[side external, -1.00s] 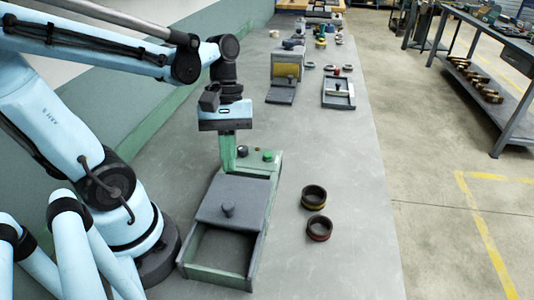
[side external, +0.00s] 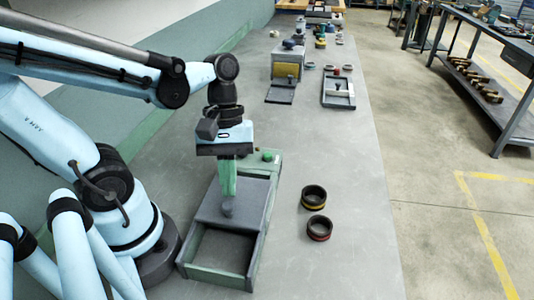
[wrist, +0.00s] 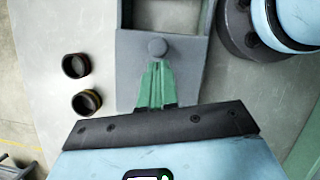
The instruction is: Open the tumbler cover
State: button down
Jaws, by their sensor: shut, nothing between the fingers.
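The tumbler cover (side external: 250,198) is a flat grey plate with a round grey knob (side external: 228,209). It lies on the green tumbler box (side external: 213,277), whose front part is uncovered and looks empty. My gripper (side external: 229,196) has green fingers, held together and pointing down over the cover. The fingertips are just behind the knob, on its far side from the side camera. In the wrist view the fingertips (wrist: 157,66) sit right below the knob (wrist: 157,47), over the cover (wrist: 130,70). I cannot tell whether they touch the knob or cover.
Two dark rings, one with a yellow band (side external: 313,206) and one with a red band (side external: 319,238), stand right of the box. A green button (side external: 267,156) is at the box's far end. The bench (side external: 355,225) is clear at right.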

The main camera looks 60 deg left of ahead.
jog(key=s+d, duration=0.5)
jog(key=shift+s, duration=0.15)
dwell(0.5)
